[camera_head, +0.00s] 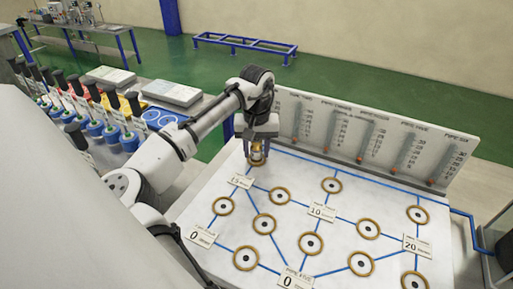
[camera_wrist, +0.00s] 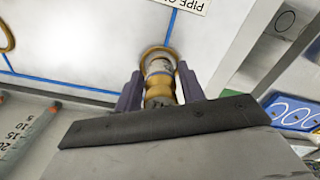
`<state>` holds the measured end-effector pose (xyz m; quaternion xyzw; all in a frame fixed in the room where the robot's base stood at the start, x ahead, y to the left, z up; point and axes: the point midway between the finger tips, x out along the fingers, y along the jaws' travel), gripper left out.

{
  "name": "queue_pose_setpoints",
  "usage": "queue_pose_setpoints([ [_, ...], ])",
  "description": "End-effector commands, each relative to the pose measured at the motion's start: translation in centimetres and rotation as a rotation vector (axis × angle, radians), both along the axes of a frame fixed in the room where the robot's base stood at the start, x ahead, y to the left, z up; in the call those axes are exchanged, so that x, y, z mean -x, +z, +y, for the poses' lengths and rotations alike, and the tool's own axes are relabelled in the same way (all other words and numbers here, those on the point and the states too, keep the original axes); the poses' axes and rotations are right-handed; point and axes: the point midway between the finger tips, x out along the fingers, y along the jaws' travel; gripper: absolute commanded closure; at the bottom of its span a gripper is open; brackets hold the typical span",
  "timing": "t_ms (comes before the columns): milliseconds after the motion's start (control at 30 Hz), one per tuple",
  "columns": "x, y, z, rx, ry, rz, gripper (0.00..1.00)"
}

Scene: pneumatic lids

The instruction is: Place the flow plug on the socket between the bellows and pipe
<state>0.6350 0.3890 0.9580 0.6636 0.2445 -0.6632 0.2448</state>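My gripper (camera_head: 258,150) is over the far left corner of the white board (camera_head: 300,180). In the wrist view its two purple fingers (camera_wrist: 161,88) close on both sides of the flow plug (camera_wrist: 159,97), a gold and silver cylinder. The plug also shows between the fingers in the head view (camera_head: 257,155). Its far end is at a brass ring socket (camera_wrist: 158,54); I cannot tell whether it is seated or just above. Blue lines join the sockets.
Other brass ring sockets, such as one at the middle (camera_head: 311,243), look empty. A gauge panel (camera_head: 375,140) stands along the board's back edge. Several black-handled plugs (camera_head: 95,95) stand on a side table at the left. A label plate reading 15 (camera_head: 240,181) lies near my gripper.

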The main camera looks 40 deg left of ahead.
Motion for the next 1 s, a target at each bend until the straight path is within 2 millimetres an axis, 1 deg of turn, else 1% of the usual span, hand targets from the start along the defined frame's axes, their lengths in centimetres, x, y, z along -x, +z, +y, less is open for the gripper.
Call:
queue_pose_setpoints([
  [33,0.0,0.0,0.0,0.000,0.000,0.000,0.54],
  [100,0.0,0.0,0.0,0.000,0.000,0.000,0.48],
  [367,0.0,0.1,0.0,-0.001,0.000,0.001,0.48],
  [467,-0.1,0.5,0.0,-0.001,0.000,-0.002,0.48],
  [567,-0.1,1.9,0.0,-0.001,0.000,-0.003,0.48],
  [900,-0.1,9.1,0.0,-0.001,0.000,-0.002,0.48],
  [1000,0.0,10.8,0.0,-0.002,0.001,0.001,0.48],
])
